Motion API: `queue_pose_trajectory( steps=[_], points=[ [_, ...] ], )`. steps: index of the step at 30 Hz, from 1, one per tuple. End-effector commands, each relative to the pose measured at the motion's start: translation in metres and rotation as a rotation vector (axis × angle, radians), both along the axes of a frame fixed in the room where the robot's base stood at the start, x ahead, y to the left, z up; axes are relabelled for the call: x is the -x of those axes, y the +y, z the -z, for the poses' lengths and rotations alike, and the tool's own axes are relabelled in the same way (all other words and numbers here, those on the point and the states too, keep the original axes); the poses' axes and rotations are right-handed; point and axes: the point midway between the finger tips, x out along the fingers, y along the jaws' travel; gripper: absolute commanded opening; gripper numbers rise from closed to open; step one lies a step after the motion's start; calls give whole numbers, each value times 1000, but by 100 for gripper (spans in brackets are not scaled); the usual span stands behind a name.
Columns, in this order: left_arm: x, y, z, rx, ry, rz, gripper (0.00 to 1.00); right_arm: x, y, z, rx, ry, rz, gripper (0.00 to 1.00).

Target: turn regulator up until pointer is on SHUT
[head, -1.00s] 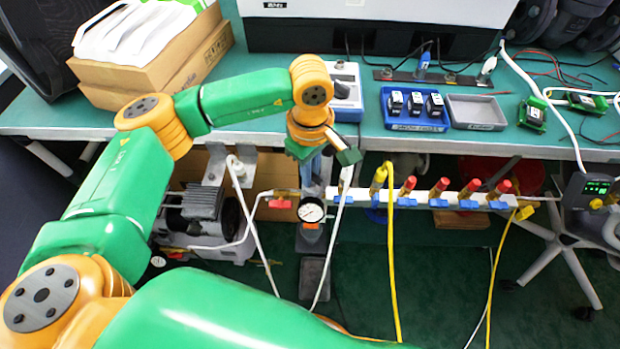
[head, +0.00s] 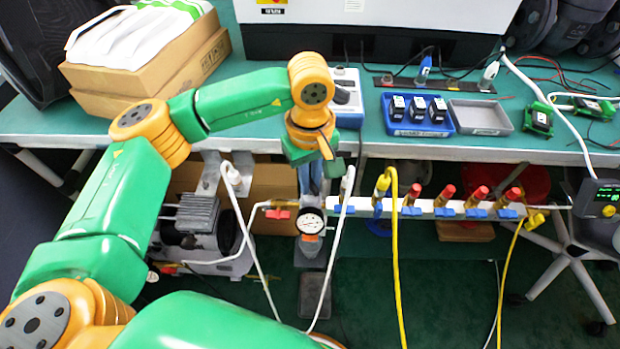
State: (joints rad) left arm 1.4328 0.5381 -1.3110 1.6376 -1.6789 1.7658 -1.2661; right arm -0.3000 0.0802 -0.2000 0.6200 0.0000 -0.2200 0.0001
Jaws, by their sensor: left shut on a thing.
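The regulator stands below the table's front edge. It shows as a round white gauge (head: 310,223) with a dark rim and an orange part under it. The dial is too small to read its pointer or the word SHUT. My left gripper (head: 310,186) points down just above the gauge. It is shut on what looks like the top of the regulator, its knob, which the gripper and wrist mostly hide. My right gripper is not in view.
To the right a white manifold (head: 428,208) carries several red-capped valves, with a yellow hose (head: 396,270) hanging down. White hoses hang on both sides of the regulator. A red-handled valve (head: 278,214) is close on its left. A blue tray (head: 418,128) stands on the table.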

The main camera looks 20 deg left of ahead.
Motion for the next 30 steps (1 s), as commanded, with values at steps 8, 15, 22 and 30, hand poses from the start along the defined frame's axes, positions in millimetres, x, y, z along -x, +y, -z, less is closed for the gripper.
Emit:
queue_pose_trajectory(
  steps=[8,15,22,30],
  points=[
    [1,0,1,-1,4,0,34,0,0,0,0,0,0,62],
    [0,0,1,0,1,-1,42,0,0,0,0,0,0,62],
    [-1,-1,-27,1,-4,0,42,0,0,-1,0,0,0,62],
    [0,-1,-69,1,1,0,42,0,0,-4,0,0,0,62]
  ],
)
